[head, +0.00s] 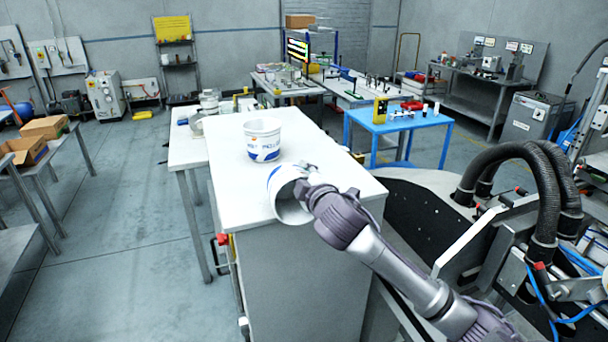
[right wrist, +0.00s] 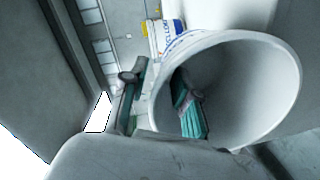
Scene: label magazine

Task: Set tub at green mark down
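A white tub (head: 289,196) with a blue band is tipped onto its side at the counter's near edge, its mouth turned toward my right gripper (head: 307,190). In the right wrist view, the gripper (right wrist: 160,103) has one green-padded finger inside the tub (right wrist: 255,85) and one outside, with the wall between them. It appears shut on that wall. Whether the tub touches the counter is unclear. A second white tub (head: 263,146) with blue print stands upright farther back; it also shows in the right wrist view (right wrist: 166,38). I see no green mark. My left gripper is out of view.
The white counter top (head: 330,160) is clear around the upright tub, mostly to the right and behind. A white table (head: 187,150) adjoins at the back left. A blue table (head: 400,123) stands to the right, and black hoses (head: 520,165) rise at the right.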

